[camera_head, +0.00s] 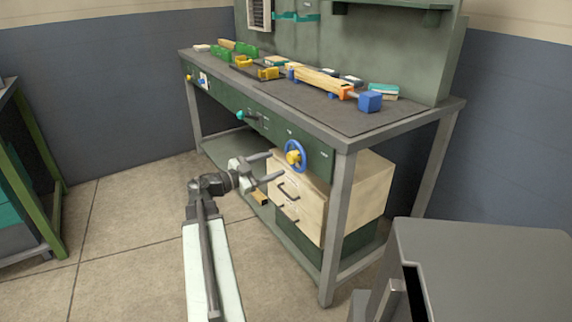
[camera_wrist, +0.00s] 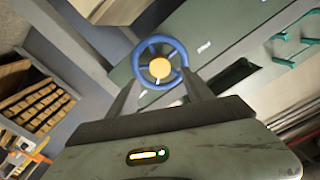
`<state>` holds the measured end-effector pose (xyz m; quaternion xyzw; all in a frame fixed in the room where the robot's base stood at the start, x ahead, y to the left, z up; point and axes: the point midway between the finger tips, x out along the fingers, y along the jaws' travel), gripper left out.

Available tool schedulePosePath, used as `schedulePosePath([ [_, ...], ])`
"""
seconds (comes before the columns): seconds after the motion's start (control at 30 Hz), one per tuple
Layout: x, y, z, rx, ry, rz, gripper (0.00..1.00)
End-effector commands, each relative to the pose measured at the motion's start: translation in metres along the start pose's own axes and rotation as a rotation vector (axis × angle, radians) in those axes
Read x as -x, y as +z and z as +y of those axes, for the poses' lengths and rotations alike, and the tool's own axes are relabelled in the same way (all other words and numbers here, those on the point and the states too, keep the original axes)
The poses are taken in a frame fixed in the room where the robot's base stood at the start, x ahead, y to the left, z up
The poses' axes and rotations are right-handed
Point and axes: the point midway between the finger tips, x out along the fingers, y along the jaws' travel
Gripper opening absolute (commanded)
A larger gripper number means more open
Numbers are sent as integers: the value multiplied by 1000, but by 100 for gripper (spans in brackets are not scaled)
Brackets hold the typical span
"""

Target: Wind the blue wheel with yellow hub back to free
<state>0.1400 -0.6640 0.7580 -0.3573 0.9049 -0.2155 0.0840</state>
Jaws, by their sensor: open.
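The blue wheel (camera_head: 295,156) with its yellow hub (camera_head: 292,157) is mounted on the green front panel of the workbench, near its right corner. In the wrist view the blue wheel (camera_wrist: 180,46) shows beyond my fingertips, with the yellow hub (camera_wrist: 160,68) between them. A small pale mark shows on the hub. My gripper (camera_head: 275,166) is open and empty, to the left of the wheel and facing it. In the wrist view the two fingers of my gripper (camera_wrist: 160,84) reach toward the wheel's lower rim. I cannot tell whether they touch it.
The workbench (camera_head: 400,122) carries a wooden piece in a blue-ended clamp (camera_head: 370,101) and several tools. A wooden drawer unit (camera_head: 350,190) stands below the wheel. A teal handle (camera_head: 241,115) is on the panel to the left. A grey cabinet (camera_head: 490,260) stands at the front right. Floor at left is clear.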

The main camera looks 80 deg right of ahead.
Motion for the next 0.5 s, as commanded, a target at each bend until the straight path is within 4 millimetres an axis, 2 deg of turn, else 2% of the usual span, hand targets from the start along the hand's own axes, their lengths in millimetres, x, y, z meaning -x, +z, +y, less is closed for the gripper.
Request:
schedulePosePath([
  [0.1, -24, 0, 0, 1, 3, 1, 59],
  [0.23, -45, 1, 0, 1, 3, 0, 59],
  [0.33, -55, 1, 0, 1, 2, -1, 59],
  [0.5, -58, 1, 0, 1, 1, -1, 59],
])
